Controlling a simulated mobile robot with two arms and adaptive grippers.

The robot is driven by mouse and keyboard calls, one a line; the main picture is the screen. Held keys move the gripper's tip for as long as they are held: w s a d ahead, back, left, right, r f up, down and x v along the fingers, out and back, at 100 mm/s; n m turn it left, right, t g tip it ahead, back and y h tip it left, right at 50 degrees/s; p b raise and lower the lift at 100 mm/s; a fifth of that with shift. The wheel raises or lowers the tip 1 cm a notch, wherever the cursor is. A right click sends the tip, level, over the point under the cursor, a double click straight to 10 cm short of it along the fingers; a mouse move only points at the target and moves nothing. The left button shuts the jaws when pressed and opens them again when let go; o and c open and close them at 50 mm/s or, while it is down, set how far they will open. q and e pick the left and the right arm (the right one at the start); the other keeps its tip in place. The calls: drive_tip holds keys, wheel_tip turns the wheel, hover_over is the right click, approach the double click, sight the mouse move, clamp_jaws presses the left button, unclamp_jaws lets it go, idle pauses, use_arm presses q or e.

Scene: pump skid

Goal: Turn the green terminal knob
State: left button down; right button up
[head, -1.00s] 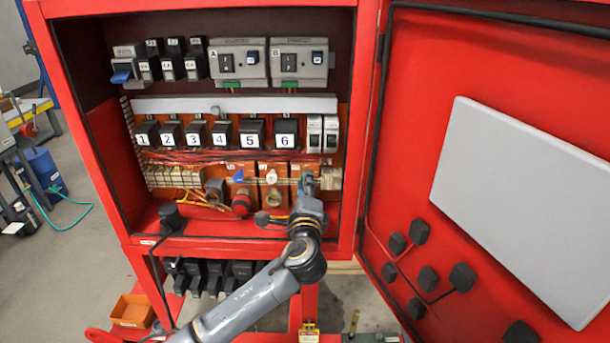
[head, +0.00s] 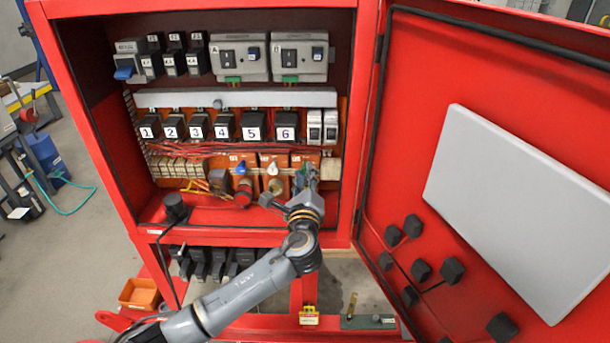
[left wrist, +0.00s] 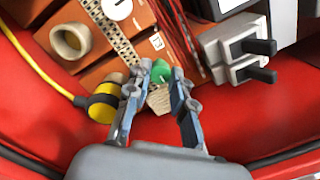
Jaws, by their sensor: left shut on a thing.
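The green knob (left wrist: 160,69) shows in the left wrist view between the tips of my left gripper (left wrist: 161,76), whose two fingers are closed on its sides. A beige block sits just below the knob, between the fingers. In the head view my left gripper (head: 306,178) is inside the red cabinet, at the right end of the orange terminal row; it mostly hides the green knob there. The blue knob (head: 241,169) and the white knob (head: 272,169) are to its left on the same row. My right gripper is not in view.
A red plug (head: 243,195) stands left of the gripper. Numbered black breakers (head: 224,126) and red wires (head: 210,150) lie above. The open red door (head: 480,70) with a grey panel (head: 530,210) is on the right. A yellow-black connector (left wrist: 103,102) is close to the left finger.

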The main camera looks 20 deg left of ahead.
use_arm(q)
drive_tip(key=shift+f, duration=0.15)
drive_tip(key=c, duration=1.1)
unclamp_jaws()
drive_tip(key=shift+c, duration=0.2)
drive_tip(key=shift+s, duration=0.1)
drive_tip(key=v, duration=1.2)
